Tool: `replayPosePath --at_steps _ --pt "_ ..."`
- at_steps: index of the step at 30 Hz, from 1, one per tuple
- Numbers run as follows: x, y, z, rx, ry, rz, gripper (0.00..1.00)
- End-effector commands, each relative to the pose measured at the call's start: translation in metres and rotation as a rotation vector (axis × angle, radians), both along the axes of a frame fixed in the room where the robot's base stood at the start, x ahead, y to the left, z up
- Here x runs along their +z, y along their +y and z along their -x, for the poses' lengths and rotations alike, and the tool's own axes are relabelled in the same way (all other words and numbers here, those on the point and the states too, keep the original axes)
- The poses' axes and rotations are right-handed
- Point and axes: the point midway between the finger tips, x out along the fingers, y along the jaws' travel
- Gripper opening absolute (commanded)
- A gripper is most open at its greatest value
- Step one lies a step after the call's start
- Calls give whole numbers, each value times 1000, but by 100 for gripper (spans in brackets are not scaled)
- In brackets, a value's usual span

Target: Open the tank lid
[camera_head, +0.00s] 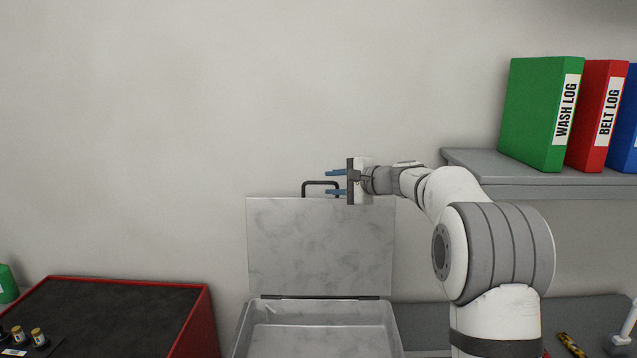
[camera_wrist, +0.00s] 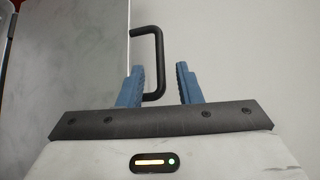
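The tank lid (camera_head: 320,245) is a grey, mottled flat panel. It stands upright on its hinge at the back of the open tank (camera_head: 397,335) in the head view, and its face also shows in the wrist view (camera_wrist: 75,60). A black bar handle (camera_head: 320,183) is at the lid's top edge; it also shows in the wrist view (camera_wrist: 160,55). My gripper (camera_head: 336,182) is at the handle's right end, with blue fingers pointing left. In the wrist view the fingers (camera_wrist: 159,85) are apart, with part of the handle between them and a gap to the right finger.
A grey shelf (camera_head: 470,163) at the right holds a green binder (camera_head: 535,115), a red binder (camera_head: 595,120) and a blue one. A red-edged dark bench (camera_head: 120,315) with small bottles is at the lower left. The wall above the lid is clear.

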Motion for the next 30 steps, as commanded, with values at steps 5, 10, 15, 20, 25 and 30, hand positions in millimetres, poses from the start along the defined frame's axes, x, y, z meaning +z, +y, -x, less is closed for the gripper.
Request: replayPosePath --at_steps 5,10,15,20,25,30 --pt "-5 23 -18 2 2 2 32" --pt "-12 40 -33 1 1 2 32" --pt "-16 47 -39 1 0 3 32" --pt "-17 47 -39 0 -1 2 32" --pt "-17 47 -39 0 0 3 25" --pt "-17 47 -39 -1 0 3 11"
